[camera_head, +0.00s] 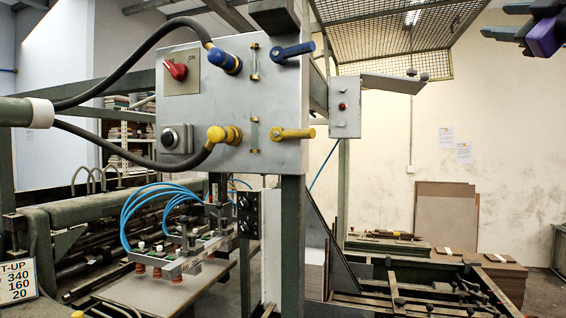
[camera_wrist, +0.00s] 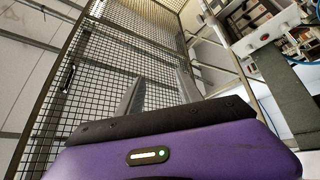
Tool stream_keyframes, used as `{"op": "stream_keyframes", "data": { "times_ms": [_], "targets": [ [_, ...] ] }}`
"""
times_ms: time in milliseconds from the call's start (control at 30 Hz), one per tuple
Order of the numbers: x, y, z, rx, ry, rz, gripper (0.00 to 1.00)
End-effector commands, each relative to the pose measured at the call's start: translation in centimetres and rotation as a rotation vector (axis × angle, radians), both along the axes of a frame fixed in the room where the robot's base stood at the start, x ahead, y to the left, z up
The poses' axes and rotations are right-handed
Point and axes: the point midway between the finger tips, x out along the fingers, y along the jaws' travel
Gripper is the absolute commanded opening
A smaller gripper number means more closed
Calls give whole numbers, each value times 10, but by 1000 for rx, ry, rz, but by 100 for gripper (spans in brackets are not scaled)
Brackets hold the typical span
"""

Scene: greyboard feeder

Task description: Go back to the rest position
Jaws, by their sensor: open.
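My gripper (camera_head: 495,20) shows at the top right of the head view, in front of the pale wall, with its purple body partly cut off by the frame edge. Its two dark fingers point left and stand apart, with nothing between them. In the wrist view the gripper (camera_wrist: 159,82) also shows, its two grey fingers apart and empty above the purple body. Behind the fingers is a wire mesh guard (camera_wrist: 125,50). The fingers appear to touch nothing.
A grey control panel (camera_head: 268,110) with a red knob (camera_head: 177,67), blue and yellow levers and thick black hoses stands left of centre. A mesh guard (camera_head: 395,38) hangs above. A small switch box (camera_head: 345,107) is on a post. Open wall space surrounds my gripper.

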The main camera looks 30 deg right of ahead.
Motion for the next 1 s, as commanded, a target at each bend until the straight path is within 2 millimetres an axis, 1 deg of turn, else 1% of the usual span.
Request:
{"op": "stream_keyframes", "data": {
  "times_ms": [33,67,167,200,267,333,367,400,467,500,567,600,667,700,767,800,867,900,967,1000],
  "targets": [
    [8,-8,-19,36,-41,19,43],
    [11,-11,-29,55,-70,29,43],
    [24,-21,-66,123,-164,66,43],
    [29,-23,-81,150,-198,79,43],
    [37,-26,-106,189,-243,99,43],
    [46,-27,-136,234,-291,123,43],
    [49,-26,-149,251,-310,132,43],
    [54,-25,-167,277,-333,144,43],
    [61,-22,-194,313,-365,160,43],
    [66,-18,-212,336,-384,172,43],
    [71,-12,-240,370,-409,187,43],
    [75,-7,-259,392,-425,197,43],
    [80,1,-286,426,-445,211,43],
    [82,8,-305,447,-457,220,43],
    [86,19,-332,479,-471,233,43],
    [88,27,-350,497,-480,242,43],
    [90,40,-378,529,-489,254,43],
    [90,50,-395,548,-494,261,43],
    [90,65,-421,576,-498,274,43],
    [89,75,-437,595,-499,282,43]
  ]
}}
